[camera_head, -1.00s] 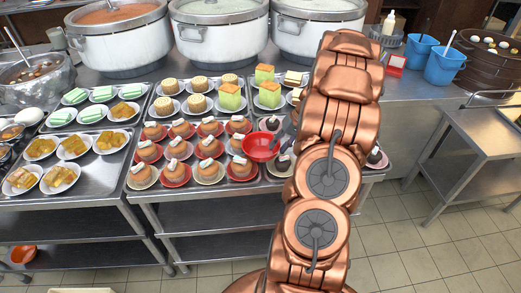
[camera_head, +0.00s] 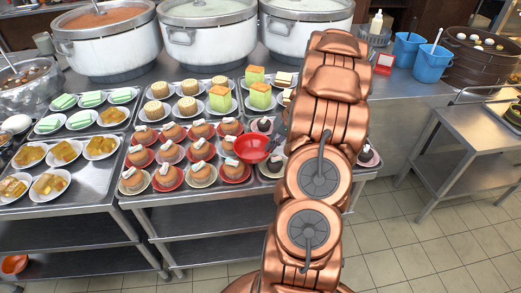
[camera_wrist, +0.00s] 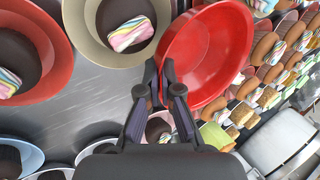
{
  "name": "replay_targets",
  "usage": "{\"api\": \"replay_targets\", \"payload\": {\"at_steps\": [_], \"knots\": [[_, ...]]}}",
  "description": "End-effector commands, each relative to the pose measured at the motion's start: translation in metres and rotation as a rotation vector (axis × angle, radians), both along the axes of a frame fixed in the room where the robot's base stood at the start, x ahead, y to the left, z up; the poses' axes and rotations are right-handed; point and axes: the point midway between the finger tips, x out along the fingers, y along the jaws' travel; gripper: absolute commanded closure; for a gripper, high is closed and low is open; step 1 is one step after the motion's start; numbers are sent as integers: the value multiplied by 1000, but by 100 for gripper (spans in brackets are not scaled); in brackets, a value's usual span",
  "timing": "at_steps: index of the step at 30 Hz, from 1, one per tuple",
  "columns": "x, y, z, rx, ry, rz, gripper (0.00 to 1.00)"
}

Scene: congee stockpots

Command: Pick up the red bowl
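The red bowl (camera_head: 251,149) is empty and sits among the cake plates in the head view, beside my copper arm. In the wrist view the red bowl (camera_wrist: 207,48) is large, at upper centre. My gripper (camera_wrist: 162,66) has its two dark fingers close together at the bowl's left rim, with the rim between the tips. In the head view my gripper is mostly hidden behind my arm. The bowl appears to be above the tray; its exact height cannot be told.
Several plated cakes crowd the steel counter (camera_head: 163,200) around the bowl. Large stockpots (camera_head: 110,40) stand behind. Blue buckets (camera_head: 431,63) stand at the back right. A lower steel side table (camera_head: 470,130) is at the right, with open tiled floor (camera_head: 400,225) before it.

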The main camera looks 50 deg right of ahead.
Motion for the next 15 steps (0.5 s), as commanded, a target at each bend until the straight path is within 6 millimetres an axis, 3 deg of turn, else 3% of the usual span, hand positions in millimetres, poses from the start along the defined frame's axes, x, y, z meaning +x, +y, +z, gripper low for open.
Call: {"api": "replay_targets", "payload": {"at_steps": [5, 15], "knots": [[1, -1, 12, -5, -3, 0, 100], [1, -1, 71, -5, -4, 0, 100]]}}
